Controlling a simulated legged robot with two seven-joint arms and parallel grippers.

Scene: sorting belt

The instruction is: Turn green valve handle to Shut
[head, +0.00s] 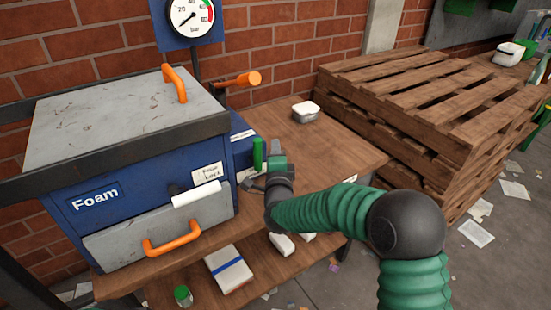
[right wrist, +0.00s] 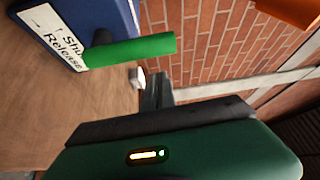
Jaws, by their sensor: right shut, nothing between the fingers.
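The green valve handle (head: 257,153) is a short bar on the right side of the blue Foam machine (head: 140,185), standing upright in the head view. In the right wrist view the green handle (right wrist: 135,50) sticks out from a dark pivot beside a white label (right wrist: 62,32) reading "Shu…" and "Release", the first word partly cut off by the handle. My right gripper (head: 276,162) is just right of the handle. In the right wrist view its fingers (right wrist: 157,92) are together and empty, apart from the handle. My left gripper is not in view.
An orange valve handle (head: 244,80) and a pressure gauge (head: 193,16) are behind the machine. A white container (head: 305,111) stands on the wooden table (head: 335,150). Stacked pallets (head: 430,90) fill the right. A boxed item (head: 228,270) and a green-lidded jar (head: 183,295) are on the lower shelf.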

